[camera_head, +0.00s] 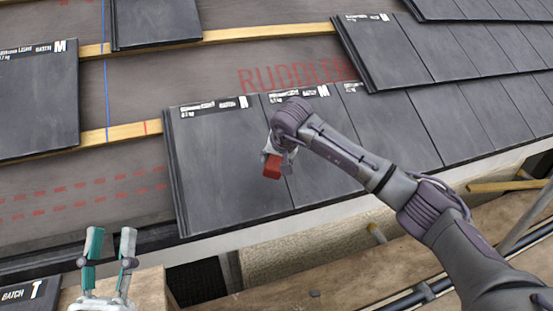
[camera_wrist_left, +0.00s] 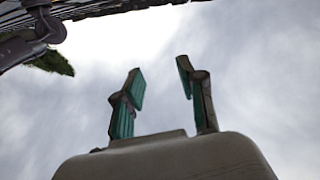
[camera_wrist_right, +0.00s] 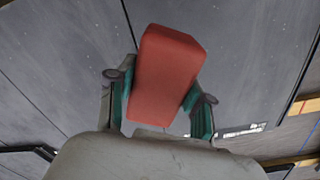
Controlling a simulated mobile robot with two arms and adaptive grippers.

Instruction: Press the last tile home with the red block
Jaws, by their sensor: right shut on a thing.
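The red block (camera_head: 272,166) is held in my right gripper (camera_head: 276,158), over the lower row of dark tiles. In the right wrist view the red block (camera_wrist_right: 168,75) sits between both fingers, with tile surface behind it. The leftmost tile (camera_head: 225,165) of that row lies just left of the block, beside its neighbour (camera_head: 315,165). The block appears close to the seam between these two; I cannot tell whether it touches a tile. My left gripper (camera_head: 108,250) is open and empty at the lower left, and the left wrist view shows its fingers (camera_wrist_left: 157,95) apart against sky.
Wooden battens (camera_head: 95,137) cross the dark underlay, with bare underlay left of the lower tile row. Another tile (camera_head: 38,95) lies at the far left. Scaffold tubes stand at the right.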

